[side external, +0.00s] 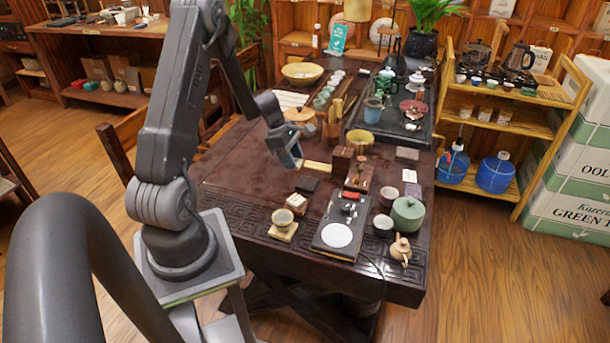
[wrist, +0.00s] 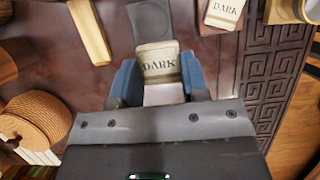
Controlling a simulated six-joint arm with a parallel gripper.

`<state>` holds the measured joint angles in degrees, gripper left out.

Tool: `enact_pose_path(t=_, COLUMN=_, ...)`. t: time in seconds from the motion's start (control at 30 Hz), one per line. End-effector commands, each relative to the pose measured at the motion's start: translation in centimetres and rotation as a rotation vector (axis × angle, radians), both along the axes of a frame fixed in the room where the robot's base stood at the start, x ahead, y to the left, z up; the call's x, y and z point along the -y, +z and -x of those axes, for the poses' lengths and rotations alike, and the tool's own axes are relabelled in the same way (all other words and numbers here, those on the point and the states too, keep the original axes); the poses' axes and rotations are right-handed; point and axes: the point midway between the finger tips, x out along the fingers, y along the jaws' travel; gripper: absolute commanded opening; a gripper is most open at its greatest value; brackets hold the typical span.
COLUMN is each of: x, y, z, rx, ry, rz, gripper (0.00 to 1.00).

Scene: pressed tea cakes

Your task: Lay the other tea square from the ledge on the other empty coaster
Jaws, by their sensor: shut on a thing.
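My gripper (side external: 294,157) is shut on a pale tea square (wrist: 158,62) marked DARK, held between the blue fingers in the wrist view. In the side view the fingers mostly hide it. The light wooden ledge (side external: 317,167) shows bare beside the gripper; it also shows bare in the wrist view (wrist: 90,30). A dark empty coaster (side external: 307,184) lies in front of the ledge, and in the wrist view (wrist: 148,18) it is just beyond the held square. Another DARK tea square (wrist: 223,12) lies beyond to the right; in the side view (side external: 297,202) it rests on the near coaster.
A small cup on a pale block (side external: 284,222) stands near the table's front edge. A black tray with a white disc (side external: 338,235) and wooden blocks (side external: 342,159) stand to the right. The tabletop left of the ledge (side external: 240,170) is clear.

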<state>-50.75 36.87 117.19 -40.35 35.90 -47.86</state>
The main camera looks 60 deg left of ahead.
Motion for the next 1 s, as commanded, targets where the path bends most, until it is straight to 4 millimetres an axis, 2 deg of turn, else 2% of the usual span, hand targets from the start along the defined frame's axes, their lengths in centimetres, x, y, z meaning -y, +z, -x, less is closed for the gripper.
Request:
enact_pose_path(t=0.1, x=1.1, y=-1.3, z=-1.9, rx=-0.001, ry=-0.005, rz=0.001, gripper=0.19)
enact_pose_path(t=0.27, x=1.6, y=-2.2, z=-3.2, rx=0.000, ry=0.000, rz=0.000, gripper=0.19)
enact_pose_path(t=0.37, x=1.7, y=-2.9, z=-3.3, rx=-0.001, ry=0.001, rz=0.001, gripper=0.19)
enact_pose_path(t=0.6, x=1.7, y=-6.0, z=-3.3, rx=-0.002, ry=0.001, rz=0.000, gripper=0.19)
enact_pose_path(t=1.0, x=1.6, y=-6.5, z=-3.3, rx=-0.001, ry=0.000, rz=-0.001, gripper=0.19)
